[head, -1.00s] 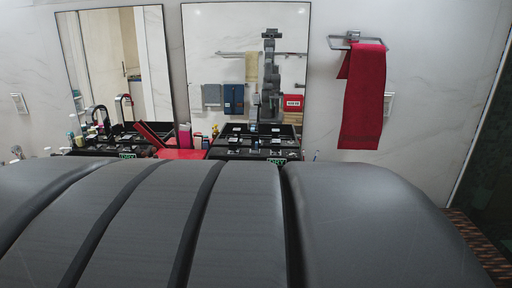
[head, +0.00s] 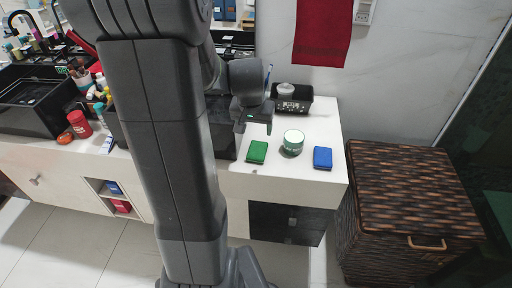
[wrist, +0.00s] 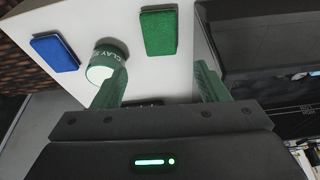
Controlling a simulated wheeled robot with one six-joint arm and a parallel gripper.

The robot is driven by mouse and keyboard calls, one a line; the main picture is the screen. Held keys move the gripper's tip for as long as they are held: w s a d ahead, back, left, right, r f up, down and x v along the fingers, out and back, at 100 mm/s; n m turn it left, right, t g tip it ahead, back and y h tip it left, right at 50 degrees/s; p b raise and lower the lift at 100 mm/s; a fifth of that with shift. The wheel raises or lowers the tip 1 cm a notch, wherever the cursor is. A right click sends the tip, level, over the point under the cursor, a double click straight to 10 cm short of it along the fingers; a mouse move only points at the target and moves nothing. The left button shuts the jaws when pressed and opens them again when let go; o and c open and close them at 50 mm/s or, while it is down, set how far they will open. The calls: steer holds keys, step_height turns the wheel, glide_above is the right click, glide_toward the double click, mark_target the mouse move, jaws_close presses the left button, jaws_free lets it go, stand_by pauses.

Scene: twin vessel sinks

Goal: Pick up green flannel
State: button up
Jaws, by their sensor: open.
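The green flannel (head: 257,152) is a small folded block lying flat on the white counter, near its front edge. In the wrist view the green flannel (wrist: 159,33) lies ahead of my fingertips, roughly in line with the space between them. My gripper (head: 253,127) is above the counter, just behind the flannel in the head view. In the wrist view my gripper (wrist: 158,80) has its two fingers wide apart with nothing held between them. The flannel is fully visible and not visibly touched.
A green-and-white jar (head: 293,142) stands right of the flannel, close to one finger in the wrist view. A blue flannel (head: 323,158) lies farther right. A black tray (head: 293,104) is behind. A dark sink is to the left. A wicker hamper (head: 410,210) stands beside the counter.

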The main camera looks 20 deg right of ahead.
mark_target(257, 150)
steer(key=x, duration=1.3)
steer(key=shift+f, duration=0.15)
steer(key=shift+f+b, duration=0.25)
steer(key=shift+b, duration=0.35)
steer(key=shift+c, duration=0.2)
steer(key=c, duration=0.7)
